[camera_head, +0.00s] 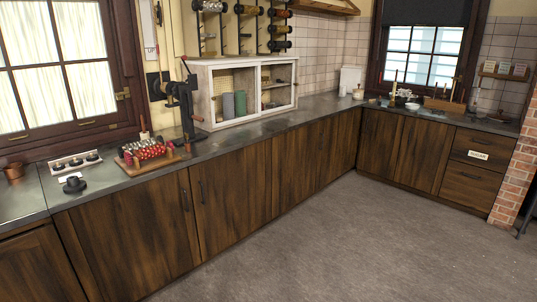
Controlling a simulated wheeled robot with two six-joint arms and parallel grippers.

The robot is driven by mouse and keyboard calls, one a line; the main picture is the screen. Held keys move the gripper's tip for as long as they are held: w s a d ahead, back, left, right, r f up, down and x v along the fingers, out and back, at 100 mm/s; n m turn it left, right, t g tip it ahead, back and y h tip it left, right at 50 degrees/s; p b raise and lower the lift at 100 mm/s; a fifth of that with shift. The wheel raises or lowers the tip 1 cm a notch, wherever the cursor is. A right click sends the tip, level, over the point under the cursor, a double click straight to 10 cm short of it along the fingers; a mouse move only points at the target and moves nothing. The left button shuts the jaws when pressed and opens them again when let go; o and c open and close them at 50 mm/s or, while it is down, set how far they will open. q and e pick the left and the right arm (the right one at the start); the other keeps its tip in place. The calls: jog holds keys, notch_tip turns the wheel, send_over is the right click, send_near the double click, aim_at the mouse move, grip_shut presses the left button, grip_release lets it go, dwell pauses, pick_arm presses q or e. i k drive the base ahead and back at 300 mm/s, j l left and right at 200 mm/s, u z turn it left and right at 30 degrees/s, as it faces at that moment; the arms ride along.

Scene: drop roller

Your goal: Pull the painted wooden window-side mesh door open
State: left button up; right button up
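A small white painted wooden cabinet (203,78) stands on the dark counter against the wall, right of the left window. Its front has two white-framed panels side by side. The left panel (234,93) lies nearer the left window, and green and grey cylinders show behind it. The right panel (278,84) shows a shelf with small items behind it. Both panels look flush with the cabinet front; mesh is too fine to make out clearly. Neither of my grippers is in view.
A black hand-cranked device (184,103) stands close to the cabinet's left side. A wooden rack of red items (146,152) and a black knob-like object (74,184) sit farther left on the counter (240,137). The grey floor (330,240) before the dark wooden cupboards (232,192) is clear.

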aim_at(215, 125)
jog(key=i, duration=2.6)
